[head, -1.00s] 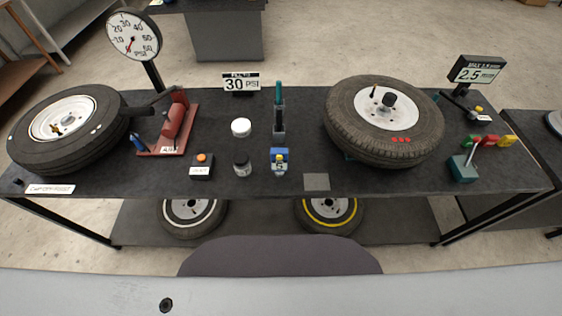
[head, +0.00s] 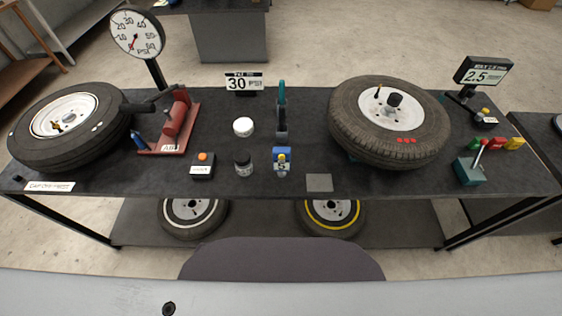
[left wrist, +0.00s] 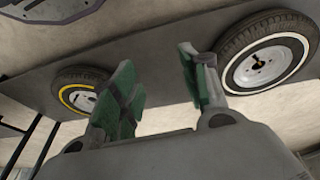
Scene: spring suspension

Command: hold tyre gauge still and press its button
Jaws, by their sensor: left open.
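I cannot tell for sure which item is the tyre gauge. A small blue block with a yellow top (head: 282,161) stands upright near the front middle of the bench. A teal-topped upright tool (head: 281,105) stands in a grey holder behind it. A black box with an orange button (head: 203,163) sits to the left. A large round PSI dial (head: 137,34) stands on a post at the back left. My left gripper (left wrist: 162,82) shows in the left wrist view, open and empty, with green pads. Neither gripper shows in the head view.
The dark bench (head: 225,105) bears a tyre (head: 50,150) at left and another tyre (head: 350,138) at right. A red stand (head: 158,148), a white-lidded jar (head: 243,127) and a teal block (head: 470,173) also stand there. Two wheels lie on the lower shelf (head: 262,222).

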